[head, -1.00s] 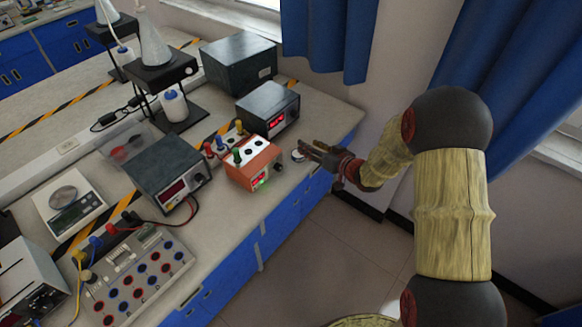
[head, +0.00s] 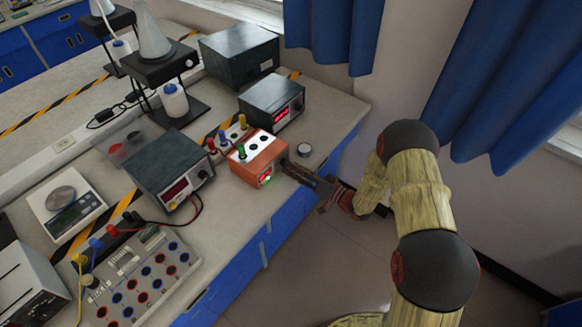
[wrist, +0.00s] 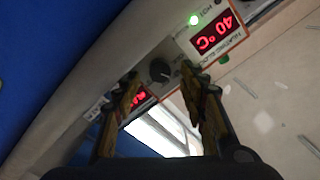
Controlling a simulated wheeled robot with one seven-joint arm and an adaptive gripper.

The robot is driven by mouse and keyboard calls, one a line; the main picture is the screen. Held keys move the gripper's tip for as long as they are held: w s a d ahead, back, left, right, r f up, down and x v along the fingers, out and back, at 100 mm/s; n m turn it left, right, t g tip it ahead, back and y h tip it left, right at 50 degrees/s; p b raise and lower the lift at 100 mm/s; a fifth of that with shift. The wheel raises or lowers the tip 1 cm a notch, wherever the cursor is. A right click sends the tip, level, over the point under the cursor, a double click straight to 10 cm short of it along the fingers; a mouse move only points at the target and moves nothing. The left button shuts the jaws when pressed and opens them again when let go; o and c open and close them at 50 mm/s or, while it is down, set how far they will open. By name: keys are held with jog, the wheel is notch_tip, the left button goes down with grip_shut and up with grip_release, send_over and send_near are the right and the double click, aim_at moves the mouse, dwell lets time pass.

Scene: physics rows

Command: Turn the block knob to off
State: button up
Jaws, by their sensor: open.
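The orange block (head: 262,160) stands near the bench's front edge in the head view, with a red display and a lit green lamp on its front. In the wrist view its display (wrist: 218,38) reads 40 °C upside down. The black round knob (wrist: 160,70) shows on its face, its pointer setting too small to read. My gripper (head: 287,168) is at the right end of the block's front in the head view and covers the knob there. In the wrist view my open gripper (wrist: 160,88) has its fingertips either side of the knob's line; contact cannot be told.
A dark box with a red display (head: 272,103) stands behind the block. Another dark metered box (head: 170,170) with leads stands to its left. The floor in front is clear.

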jog(key=shift+x, duration=1.05)
jog(key=shift+c, duration=1.1)
jog(key=c, duration=0.8)
grip_shut()
